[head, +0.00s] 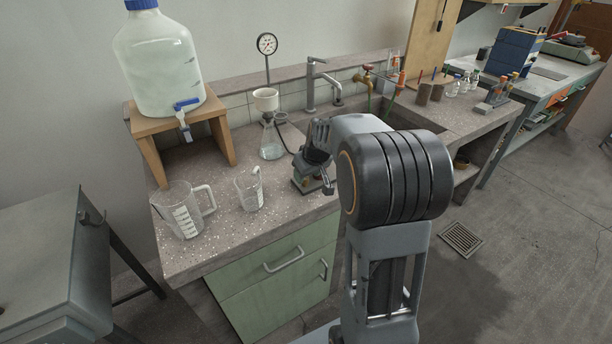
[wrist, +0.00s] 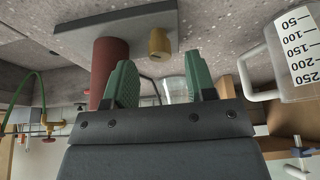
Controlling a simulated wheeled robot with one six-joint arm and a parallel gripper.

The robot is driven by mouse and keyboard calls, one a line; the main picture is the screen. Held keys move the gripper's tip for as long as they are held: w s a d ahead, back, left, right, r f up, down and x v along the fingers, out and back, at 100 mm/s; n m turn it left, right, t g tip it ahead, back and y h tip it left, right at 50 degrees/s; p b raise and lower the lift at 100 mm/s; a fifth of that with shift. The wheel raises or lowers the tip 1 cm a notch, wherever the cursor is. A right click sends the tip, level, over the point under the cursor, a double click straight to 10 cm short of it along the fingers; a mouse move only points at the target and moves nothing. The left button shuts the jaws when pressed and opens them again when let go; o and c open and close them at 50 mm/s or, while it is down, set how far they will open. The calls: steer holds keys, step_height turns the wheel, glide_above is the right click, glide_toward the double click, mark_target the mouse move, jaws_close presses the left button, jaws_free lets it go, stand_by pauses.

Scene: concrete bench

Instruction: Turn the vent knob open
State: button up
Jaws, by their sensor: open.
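In the wrist view, a small brass-coloured knob (wrist: 159,43), which looks like the vent knob, sits on a flat grey plate (wrist: 122,32) beside a dark red cylinder (wrist: 108,62). My gripper (wrist: 159,62) is open and empty. Its two green fingers are apart, with the knob showing just past the gap between the fingertips; I cannot tell that either finger touches it. In the head view my gripper (head: 327,184) is low over the bench beside a small dark unit (head: 303,184). My arm hides part of that unit, and the knob cannot be made out there.
A filter flask (head: 271,143) with a white funnel (head: 266,100) stands behind the unit, with a gauge (head: 267,44) above. A small beaker (head: 249,190) and measuring jug (head: 184,213) stand left. A carboy (head: 158,58) sits on a wooden stand. A sink tap (head: 311,85) is behind.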

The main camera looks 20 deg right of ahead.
steer(key=p+v, duration=0.1)
steer(key=v, duration=1)
steer(key=shift+s+r, duration=0.2)
steer(key=shift+r, duration=0.1)
